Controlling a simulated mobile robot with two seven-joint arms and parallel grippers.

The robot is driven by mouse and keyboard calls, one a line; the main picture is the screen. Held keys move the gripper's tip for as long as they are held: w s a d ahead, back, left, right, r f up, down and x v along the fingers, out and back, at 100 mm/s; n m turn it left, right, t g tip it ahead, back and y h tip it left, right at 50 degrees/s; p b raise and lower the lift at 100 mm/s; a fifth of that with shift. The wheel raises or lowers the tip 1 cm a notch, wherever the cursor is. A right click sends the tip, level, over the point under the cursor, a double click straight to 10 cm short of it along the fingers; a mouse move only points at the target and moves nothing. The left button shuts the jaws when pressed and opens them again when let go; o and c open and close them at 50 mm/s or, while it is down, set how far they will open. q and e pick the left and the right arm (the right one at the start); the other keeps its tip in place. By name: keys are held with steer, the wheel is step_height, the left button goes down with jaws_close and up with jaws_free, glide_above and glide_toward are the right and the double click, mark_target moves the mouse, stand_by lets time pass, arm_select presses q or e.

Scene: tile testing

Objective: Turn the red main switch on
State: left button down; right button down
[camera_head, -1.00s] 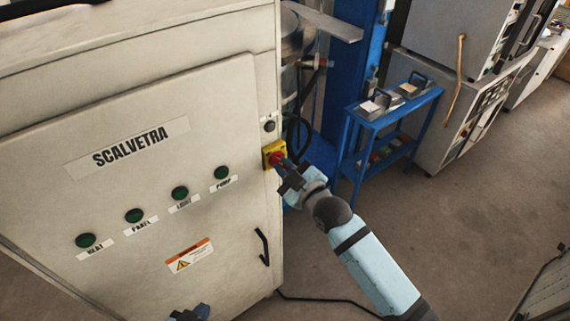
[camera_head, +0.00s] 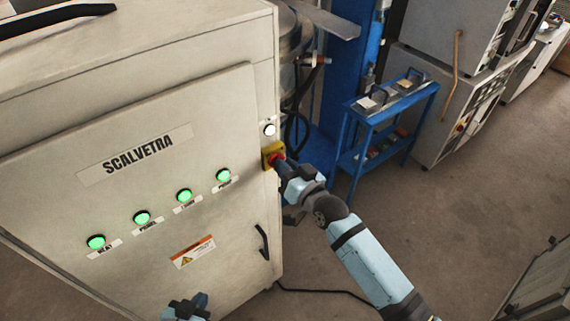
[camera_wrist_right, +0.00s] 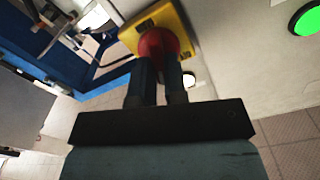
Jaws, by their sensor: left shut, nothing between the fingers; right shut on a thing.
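The red main switch (camera_wrist_right: 158,45) sits on a yellow plate (camera_head: 268,153) at the right edge of the cabinet front. My right gripper (camera_head: 283,166) is at the switch, and in the right wrist view its two fingers (camera_wrist_right: 154,72) are shut on the red knob. The fingers partly cover the knob, so its exact angle is hard to tell. The lamp (camera_head: 269,129) above the switch is lit white, and the green lamps (camera_head: 184,196) on the cabinet front glow. My left gripper (camera_head: 187,308) is shut and empty at the bottom of the head view, in front of the cabinet.
The pale SCALVETRA cabinet (camera_head: 90,260) fills the left side, with a black door handle (camera_head: 262,242) low at its right edge. A blue cart (camera_head: 385,115) with small items stands behind to the right. The floor (camera_head: 455,215) at right is open.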

steer(key=m, duration=0.4)
steer(key=shift+w+d+m, duration=0.1)
steer(key=shift+m, duration=0.3)
stand_by(0.4)
steer(key=c, duration=1.2)
jaws_free()
steer(key=shift+o, duration=0.2)
steer(key=b+v, duration=0.1)
steer(key=v, duration=1.3)
steer(key=shift+b, duration=0.4)
